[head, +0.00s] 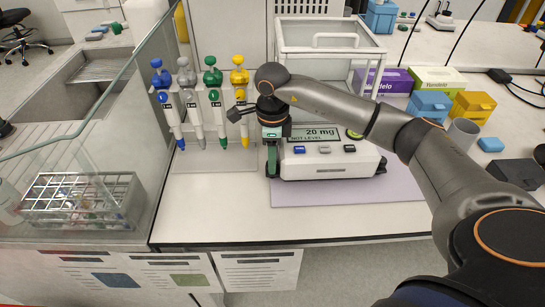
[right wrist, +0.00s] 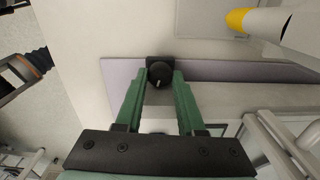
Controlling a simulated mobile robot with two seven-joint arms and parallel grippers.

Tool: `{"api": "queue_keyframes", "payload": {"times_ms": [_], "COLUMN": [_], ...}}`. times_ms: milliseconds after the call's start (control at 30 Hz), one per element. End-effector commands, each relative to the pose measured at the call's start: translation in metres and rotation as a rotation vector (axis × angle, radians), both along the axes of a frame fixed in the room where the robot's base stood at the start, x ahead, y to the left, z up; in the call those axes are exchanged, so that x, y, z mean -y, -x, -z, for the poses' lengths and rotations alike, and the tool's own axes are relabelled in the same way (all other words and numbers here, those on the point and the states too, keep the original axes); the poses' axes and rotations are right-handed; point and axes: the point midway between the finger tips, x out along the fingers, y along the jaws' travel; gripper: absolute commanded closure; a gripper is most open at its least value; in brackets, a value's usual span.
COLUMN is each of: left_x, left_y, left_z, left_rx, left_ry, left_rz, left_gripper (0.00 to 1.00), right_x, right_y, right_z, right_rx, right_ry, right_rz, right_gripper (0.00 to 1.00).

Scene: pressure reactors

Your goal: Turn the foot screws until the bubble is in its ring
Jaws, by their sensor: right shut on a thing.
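The balance (head: 330,166) stands on a lilac mat (head: 340,194); its display (head: 318,134) reads 20 mg and NOT LEVEL. A small round yellow-green level (head: 355,133) sits at the right of the display; the bubble is too small to place. My right gripper (head: 272,172) points down at the balance's front left corner. In the right wrist view its green fingers (right wrist: 161,78) are shut around a black foot screw (right wrist: 160,73) with a pale mark on top. Another dark foot screw (head: 381,165) shows at the right corner. My left gripper is not in view.
A rack of pipettes (head: 215,100) with coloured tops stands close on the left. The glass draft shield (head: 330,42) rises behind. Blue and yellow boxes (head: 472,106) and a grey cup (head: 463,132) stand right. The bench front is clear.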

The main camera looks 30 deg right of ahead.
Motion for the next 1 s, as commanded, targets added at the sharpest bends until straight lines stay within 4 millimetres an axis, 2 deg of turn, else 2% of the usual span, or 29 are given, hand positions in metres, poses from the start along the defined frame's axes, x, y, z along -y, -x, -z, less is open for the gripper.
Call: {"api": "queue_keyframes", "payload": {"times_ms": [200, 500, 533, 600, 867, 1000], "left_x": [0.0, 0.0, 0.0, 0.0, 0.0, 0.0], "left_y": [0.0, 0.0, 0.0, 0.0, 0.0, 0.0], "left_z": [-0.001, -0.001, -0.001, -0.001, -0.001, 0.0], "left_rx": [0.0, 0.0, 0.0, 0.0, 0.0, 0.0], "left_ry": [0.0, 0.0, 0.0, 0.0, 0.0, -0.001], "left_rz": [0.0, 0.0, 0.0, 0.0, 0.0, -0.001], "left_gripper": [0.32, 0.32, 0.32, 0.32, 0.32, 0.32], "right_x": [0.0, 0.0, 0.0, 0.0, 0.0, 0.0], "right_y": [0.0, 0.0, 0.0, 0.0, 0.0, -0.001], "right_z": [-0.001, -0.001, -0.001, -0.001, -0.001, -0.011], "right_rx": [0.002, 0.002, 0.002, 0.002, 0.001, 0.004], "right_ry": [0.0, 0.0, 0.0, 0.0, 0.0, -0.002], "right_rz": [0.12, 0.126, 0.126, 0.125, 0.124, 0.124], "right_gripper": [1.0, 1.0, 0.59, 0.51, 0.49, 0.49]}}
